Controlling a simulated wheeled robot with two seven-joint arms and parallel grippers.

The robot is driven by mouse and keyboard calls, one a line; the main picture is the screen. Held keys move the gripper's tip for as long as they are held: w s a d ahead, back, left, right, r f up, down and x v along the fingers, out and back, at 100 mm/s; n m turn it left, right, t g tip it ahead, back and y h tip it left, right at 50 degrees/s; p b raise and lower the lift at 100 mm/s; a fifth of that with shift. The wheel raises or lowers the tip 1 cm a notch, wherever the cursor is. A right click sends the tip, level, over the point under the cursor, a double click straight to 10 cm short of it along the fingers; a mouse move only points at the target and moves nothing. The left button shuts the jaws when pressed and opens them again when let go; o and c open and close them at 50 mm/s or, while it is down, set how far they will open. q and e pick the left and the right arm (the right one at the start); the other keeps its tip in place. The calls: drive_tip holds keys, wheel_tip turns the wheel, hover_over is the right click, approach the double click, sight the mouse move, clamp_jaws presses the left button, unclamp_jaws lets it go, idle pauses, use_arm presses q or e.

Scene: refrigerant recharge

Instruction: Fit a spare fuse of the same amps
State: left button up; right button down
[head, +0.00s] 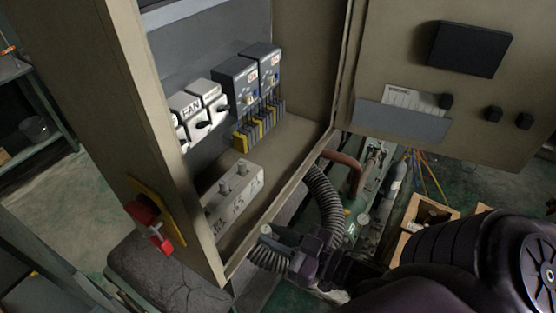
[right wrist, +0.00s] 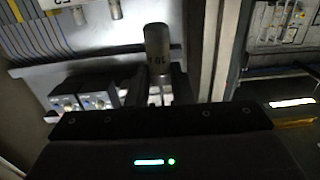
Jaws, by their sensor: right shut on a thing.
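My right gripper (head: 300,252) is just outside the cabinet's lower front edge. In the right wrist view it is shut on a grey cylindrical fuse (right wrist: 157,45), held upright between the fingers. Dark print on the fuse looks like "10", but I cannot read it surely. A pale fuse block (head: 235,195) with several round-topped fuses and dark labels stands on the cabinet floor. The labels are too small to read surely. The held fuse is apart from this block. My left gripper is not in view.
The open cabinet (head: 130,100) holds a breaker marked FAN (head: 190,107), blue-grey modules (head: 240,80) and yellow-grey terminals (head: 258,125). A red switch handle (head: 150,225) juts from its left side. The open door (head: 450,90) stands right. A ribbed hose (head: 325,200) is behind my gripper.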

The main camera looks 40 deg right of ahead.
drive_tip(key=shift+w+a+r, duration=0.1)
drive_tip(key=shift+w+a, duration=0.1)
drive_tip(key=shift+w, duration=0.45)
drive_tip(key=shift+w+a+b, duration=0.3)
drive_tip(key=shift+w+b, duration=0.05)
drive_tip(key=shift+d+f+b+x, duration=0.1)
drive_tip(key=shift+f+b+x, duration=0.1)
drive_tip(key=shift+b+x, duration=2)
drive_tip(key=shift+d+f+b+x, duration=0.15)
drive_tip(key=shift+b+x, duration=0.95)
drive_tip(key=shift+x, duration=2.2)
drive_tip(key=shift+d+f+b+x, duration=0.1)
drive_tip(key=shift+f+b+x, duration=0.1)
drive_tip(key=shift+b+x, duration=2)
drive_tip(key=shift+w+a+f+p, duration=0.2)
drive_tip(key=shift+w+f+p, duration=0.2)
drive_tip(key=shift+w+p, duration=0.2)
drive_tip(key=shift+s+d, duration=0.1)
drive_tip(key=shift+s, duration=0.05)
